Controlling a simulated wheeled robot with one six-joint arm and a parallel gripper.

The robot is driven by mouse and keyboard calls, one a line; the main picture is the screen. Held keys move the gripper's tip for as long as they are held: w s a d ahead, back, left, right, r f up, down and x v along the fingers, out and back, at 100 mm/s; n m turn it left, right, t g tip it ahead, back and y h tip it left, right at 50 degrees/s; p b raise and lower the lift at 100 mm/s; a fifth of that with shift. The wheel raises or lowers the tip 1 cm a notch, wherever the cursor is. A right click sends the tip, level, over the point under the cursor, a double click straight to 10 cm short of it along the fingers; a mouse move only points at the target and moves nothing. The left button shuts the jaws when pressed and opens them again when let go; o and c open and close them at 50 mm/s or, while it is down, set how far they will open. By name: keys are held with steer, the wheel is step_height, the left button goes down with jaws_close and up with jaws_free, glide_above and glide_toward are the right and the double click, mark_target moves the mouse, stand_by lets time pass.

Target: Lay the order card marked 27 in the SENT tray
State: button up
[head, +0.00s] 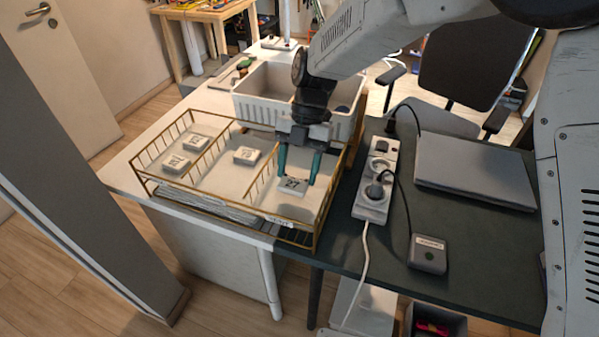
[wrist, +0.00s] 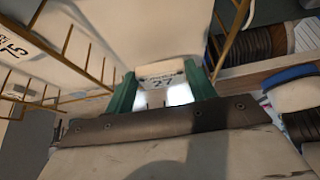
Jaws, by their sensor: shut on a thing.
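The white order card marked 27 (wrist: 162,82) is between the green fingers of my gripper (wrist: 160,78) in the wrist view. In the head view my gripper (head: 297,178) points down into the right compartment of the gold wire tray (head: 316,238), shut on the card (head: 292,187). The card lies low, at or just above the tray floor; I cannot tell if it touches. A small label (head: 283,222) is on the front of this compartment, its writing too small to read surely.
Other white cards lie left of the divider: one card (head: 247,155), a second (head: 196,143) and a third (head: 177,164). A white basket (head: 262,106) stands behind the tray. A power strip (head: 374,190), a laptop (head: 474,172) and a dark box (head: 428,254) are to the right.

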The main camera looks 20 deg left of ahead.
steer(key=shift+w+a+f, duration=0.1)
steer(key=shift+w, duration=0.95)
step_height(320, 180, down, 4)
steer(key=shift+r, duration=0.25)
steer(key=o, duration=1)
steer(key=shift+r, duration=0.1)
